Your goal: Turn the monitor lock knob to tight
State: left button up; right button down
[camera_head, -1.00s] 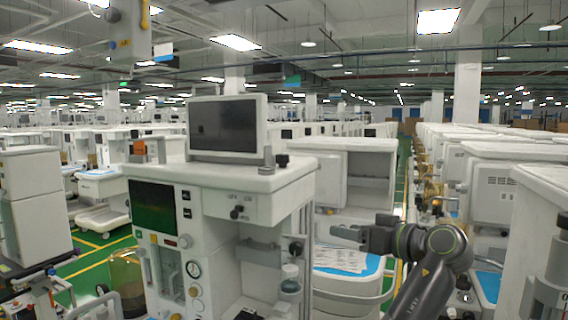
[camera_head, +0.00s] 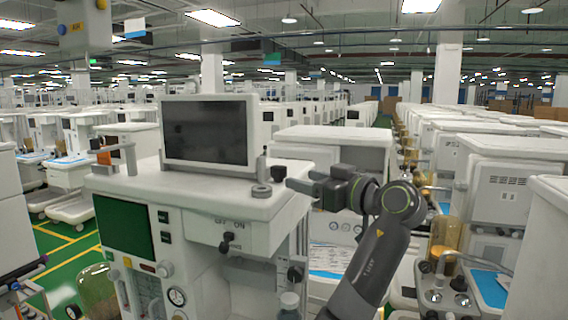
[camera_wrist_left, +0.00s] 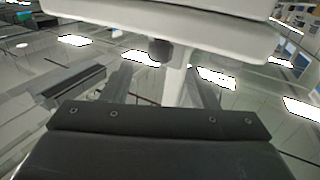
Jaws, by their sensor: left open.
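A dark knob (camera_head: 278,173) stands on the white top of the anaesthesia cart (camera_head: 180,192), right of the monitor (camera_head: 206,132) and its short grey post. My left gripper (camera_head: 298,185) is beside the knob on its right, at about the height of the cart top. In the left wrist view, the two fingers (camera_wrist_left: 162,88) are spread apart with nothing between their tips. A dark round knob (camera_wrist_left: 160,50) shows ahead, between the fingers in the picture, against a white body. Contact does not show. The knob's setting cannot be read. My right gripper is out of view.
A second dark knob (camera_head: 227,240) sits on the cart front beneath OFF/ON lettering. A grey arm with an orange part (camera_head: 103,157) stands at the cart's left. Another white cart (camera_head: 335,145) stands close behind my arm. A green floor aisle runs behind.

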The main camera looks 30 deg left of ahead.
aim_at(283, 173)
pick_arm(q)
jog(key=a, duration=0.1)
jog(key=a+p, duration=0.1)
jog(key=a, duration=0.1)
jog(key=shift+w+a+r, duration=0.2)
jog(key=shift+w+r, duration=0.05)
jog(key=shift+r, duration=0.1)
jog(key=shift+w+a+f+p, duration=0.1)
jog(key=shift+w+a+p, duration=0.1)
jog(key=shift+a+p, duration=0.65)
jog(key=shift+w+a, duration=0.1)
jog(key=shift+a, duration=0.4)
jog(key=shift+a+f, duration=0.15)
jog(key=shift+a, duration=0.1)
jog(key=c, duration=1)
jog(key=shift+o, duration=0.2)
jog(key=shift+f+m+t+b, duration=0.1)
jog(key=shift+m+t+b, duration=0.2)
jog(key=shift+t+b, duration=0.3)
jog(key=shift+m+t+h, duration=0.3)
jog(key=shift+m+t, duration=0.1)
jog(key=shift+t, duration=0.2)
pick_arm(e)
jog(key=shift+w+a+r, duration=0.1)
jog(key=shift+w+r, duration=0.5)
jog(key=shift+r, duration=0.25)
